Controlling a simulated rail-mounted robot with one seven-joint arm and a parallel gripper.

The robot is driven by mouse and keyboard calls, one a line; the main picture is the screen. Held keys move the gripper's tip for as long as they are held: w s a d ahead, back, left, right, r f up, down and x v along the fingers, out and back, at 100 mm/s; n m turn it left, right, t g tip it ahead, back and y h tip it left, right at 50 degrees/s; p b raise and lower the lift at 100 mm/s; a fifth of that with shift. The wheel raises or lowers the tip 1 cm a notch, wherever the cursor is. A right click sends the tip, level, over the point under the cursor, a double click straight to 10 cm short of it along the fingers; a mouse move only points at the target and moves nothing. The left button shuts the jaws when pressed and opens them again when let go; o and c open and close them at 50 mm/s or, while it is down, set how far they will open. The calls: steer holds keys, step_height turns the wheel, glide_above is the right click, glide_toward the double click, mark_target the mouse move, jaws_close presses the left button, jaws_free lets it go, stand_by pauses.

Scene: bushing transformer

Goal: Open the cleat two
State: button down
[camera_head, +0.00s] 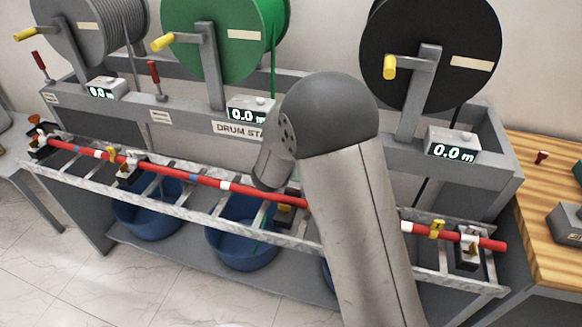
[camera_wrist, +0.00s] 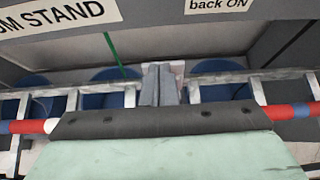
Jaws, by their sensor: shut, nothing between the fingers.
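A red cable (camera_head: 205,183) with white and blue bands runs along a grey ladder rack (camera_head: 85,172). Small cleats sit on it: one at the far left (camera_head: 40,137), one left of centre (camera_head: 130,166), one near the middle (camera_head: 287,211) and one at the right (camera_head: 468,246). No label tells which is cleat two. My arm partly hides the middle cleat and the cable beside it. My gripper (camera_wrist: 159,70) is shut and empty in the wrist view, its fingers over the rack. A pale piece shows behind the fingertips, too small to identify.
Yellow clips (camera_head: 437,229) sit on the cable. Grey, green (camera_head: 225,35) and black (camera_head: 430,45) drums with yellow handles stand behind, above 0.0 m displays (camera_head: 453,147). Blue tubs (camera_head: 240,245) are below the rack. A wooden bench (camera_head: 545,195) is at the right.

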stand_by(0.3)
step_height(320, 180, up, 10)
steer(key=p, duration=0.7)
steer(key=s+d+r+m+g+h+b, duration=0.1)
steer(key=s+d+r+m+g, duration=0.1)
steer(key=s+d+m, duration=0.55)
steer(key=s+d+r+m+g+h+b, duration=0.1)
steer(key=s+d+r+m+g+h, duration=0.15)
steer(key=s+d+m, duration=0.5)
steer(key=s+a+m+g+y+b, duration=0.1)
steer(key=s+m+g+y, duration=0.1)
steer(key=s+m, duration=0.6)
steer(key=s+a+f+m+g+y+b, duration=0.1)
steer(key=s+a+m+g+y, duration=0.1)
steer(key=s+m+y, duration=0.3)
steer(key=s+m+g, duration=0.1)
steer(key=s+m, duration=0.3)
steer(key=s, duration=0.4)
steer(key=shift+s+a+f, duration=0.15)
steer(key=shift+f, duration=0.05)
